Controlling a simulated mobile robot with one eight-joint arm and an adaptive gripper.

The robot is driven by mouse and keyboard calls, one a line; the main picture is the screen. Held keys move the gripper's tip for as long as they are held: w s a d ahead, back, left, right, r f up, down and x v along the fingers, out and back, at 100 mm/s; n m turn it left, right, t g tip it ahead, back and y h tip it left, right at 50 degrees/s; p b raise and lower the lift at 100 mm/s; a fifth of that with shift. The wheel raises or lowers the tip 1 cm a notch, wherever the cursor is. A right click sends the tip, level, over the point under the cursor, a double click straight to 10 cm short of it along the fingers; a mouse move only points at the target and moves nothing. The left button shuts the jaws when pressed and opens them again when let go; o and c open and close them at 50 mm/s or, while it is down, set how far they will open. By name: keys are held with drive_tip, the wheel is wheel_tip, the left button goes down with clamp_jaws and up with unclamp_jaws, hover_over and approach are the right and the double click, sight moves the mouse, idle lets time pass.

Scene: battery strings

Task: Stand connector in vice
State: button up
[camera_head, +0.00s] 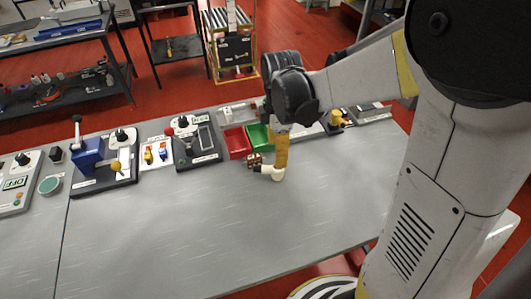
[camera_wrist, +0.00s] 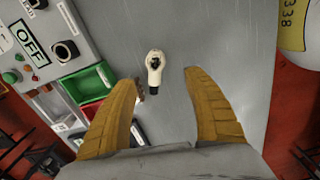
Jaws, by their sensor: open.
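A cream-white connector (camera_head: 269,171) lies on the grey table just at the tips of my gripper (camera_head: 281,164). In the wrist view the connector (camera_wrist: 154,62) has a rounded body and a dark opening. My gripper (camera_wrist: 160,78) is open, its two orange-yellow fingers spread wide, with the connector just ahead of the tips and nothing visibly held. A blue block with a lever, which looks like the vice (camera_head: 88,155), stands on a dark base at the left of the table. The vice is not seen in the wrist view.
A small brown slotted piece (camera_head: 254,160) lies close beside the connector. Red (camera_head: 237,143) and green (camera_head: 258,137) bins stand behind it. Switch panels (camera_head: 194,144) line the back edge between the bins and the vice. The front of the table is clear.

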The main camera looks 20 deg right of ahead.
sight(269, 171)
wheel_tip(269, 171, down, 3)
drive_tip(key=shift+d+f+b, duration=0.1)
drive_tip(key=shift+d+b, duration=0.05)
drive_tip(key=shift+b, duration=0.3)
drive_tip(key=f+b, duration=0.1)
drive_tip(key=f, duration=0.1)
drive_tip(key=f+b, duration=0.1)
drive_tip(key=f, duration=0.3)
drive_tip(key=shift+w+d+b, duration=0.1)
drive_tip(key=shift+w+b, duration=0.3)
drive_tip(key=shift+r, duration=0.15)
clamp_jaws()
